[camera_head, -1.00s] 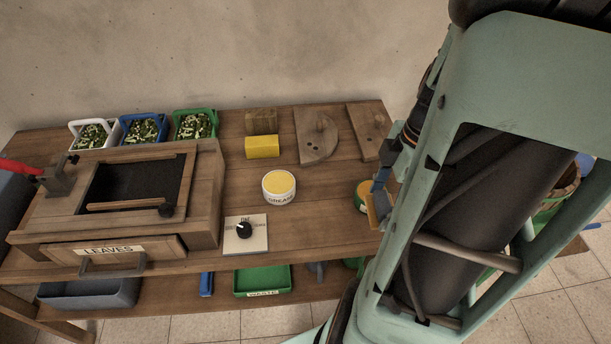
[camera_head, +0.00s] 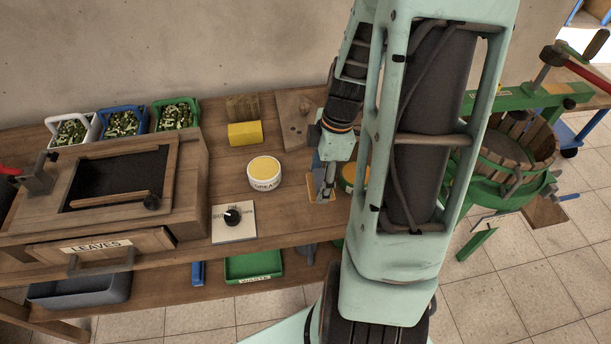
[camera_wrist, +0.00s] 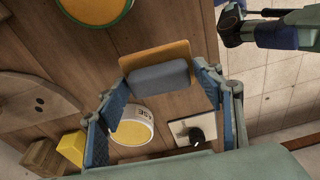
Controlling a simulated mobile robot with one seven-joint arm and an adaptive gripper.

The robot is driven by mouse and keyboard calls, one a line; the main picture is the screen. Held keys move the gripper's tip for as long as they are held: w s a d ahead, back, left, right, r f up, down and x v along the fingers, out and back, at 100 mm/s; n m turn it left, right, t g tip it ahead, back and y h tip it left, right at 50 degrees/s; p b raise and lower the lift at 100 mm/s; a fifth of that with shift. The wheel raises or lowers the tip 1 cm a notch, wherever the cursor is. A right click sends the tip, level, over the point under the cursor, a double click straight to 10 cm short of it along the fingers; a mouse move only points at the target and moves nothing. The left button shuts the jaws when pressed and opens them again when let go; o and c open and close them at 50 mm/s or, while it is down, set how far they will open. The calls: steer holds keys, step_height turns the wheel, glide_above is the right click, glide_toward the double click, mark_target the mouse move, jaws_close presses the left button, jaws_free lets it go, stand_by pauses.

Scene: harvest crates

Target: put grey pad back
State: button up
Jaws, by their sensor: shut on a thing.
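In the head view the gripper is over the right part of the wooden bench (camera_head: 285,222), right of the grease tin (camera_head: 264,173).
A dial plate (camera_head: 234,226), a yellow block (camera_head: 244,133) and a holed wooden board (camera_head: 293,112) are left of the gripper. A round yellow-topped pot (camera_head: 349,177) is partly behind my arm. A slatted press (camera_head: 507,150) stands at the right.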

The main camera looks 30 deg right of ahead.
mark_target(312, 180)
steer(key=shift+w+a+f, duration=0.2)
steer(key=shift+w+f, duration=0.15)
steer(key=shift+f, duration=0.1)
steer(key=shift+w+a+f, duration=0.15)
steer(key=shift+w+f, duration=0.15)
steer(key=shift+f, duration=0.15)
steer(key=f, duration=0.2)
steer(key=w+f, duration=0.1)
steer(key=shift+a, duration=0.25)
steer(key=shift+f, duration=0.4)
steer(key=shift+s, duration=0.1)
steer(key=shift+f+b, duration=0.2)
steer(key=shift+b, duration=0.2)
steer(key=o, duration=1.1)
steer(key=shift+r+p, duration=0.1)
steer(key=shift+p, duration=0.2)
